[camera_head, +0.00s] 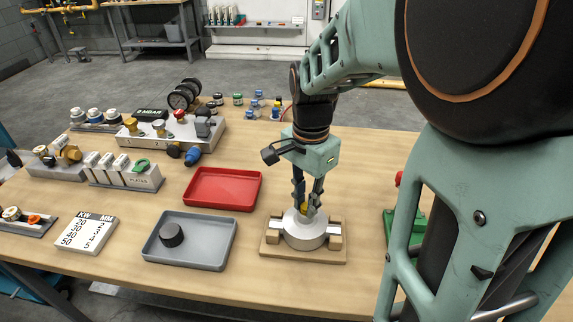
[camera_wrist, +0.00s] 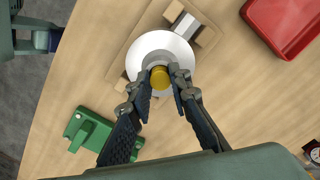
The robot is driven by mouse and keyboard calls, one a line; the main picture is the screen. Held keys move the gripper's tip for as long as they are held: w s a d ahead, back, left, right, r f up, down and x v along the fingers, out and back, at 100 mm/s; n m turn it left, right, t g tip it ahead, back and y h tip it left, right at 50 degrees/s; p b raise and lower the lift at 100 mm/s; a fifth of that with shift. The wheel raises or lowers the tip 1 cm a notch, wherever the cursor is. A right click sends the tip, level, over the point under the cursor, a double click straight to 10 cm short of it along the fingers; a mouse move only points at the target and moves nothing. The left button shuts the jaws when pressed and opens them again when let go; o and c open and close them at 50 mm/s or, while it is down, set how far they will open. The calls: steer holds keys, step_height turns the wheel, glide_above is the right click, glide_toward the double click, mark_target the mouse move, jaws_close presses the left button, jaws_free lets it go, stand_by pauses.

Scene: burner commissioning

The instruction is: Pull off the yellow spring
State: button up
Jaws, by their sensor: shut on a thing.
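The yellow spring (camera_wrist: 159,76) shows as a small yellow piece at the centre of a round pale burner body (camera_wrist: 182,46). In the head view the spring (camera_head: 302,207) stands between the fingers, over the burner body (camera_head: 304,235), which sits in a wooden cradle (camera_head: 335,257). My gripper (camera_head: 308,207) points straight down over the burner. Its fingers (camera_wrist: 163,85) are closed in on the yellow spring from both sides. Part of the spring is hidden by the fingers, and I cannot tell whether it is still seated on the burner.
A red tray (camera_head: 222,204) stands left of the cradle, empty. A grey tray (camera_head: 190,262) in front of it holds a black knob (camera_head: 171,235). A green fixture (camera_head: 404,228) stands to the right. Several parts racks line the left and back. Bare wood surrounds the cradle.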

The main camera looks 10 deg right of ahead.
mark_target(306, 206)
jaws_close()
steer(key=shift+r+p, duration=1.75)
steer(key=shift+r, duration=0.25)
steer(key=shift+r+p, duration=1.75)
steer(key=shift+r, duration=0.3)
steer(key=shift+f, duration=0.1)
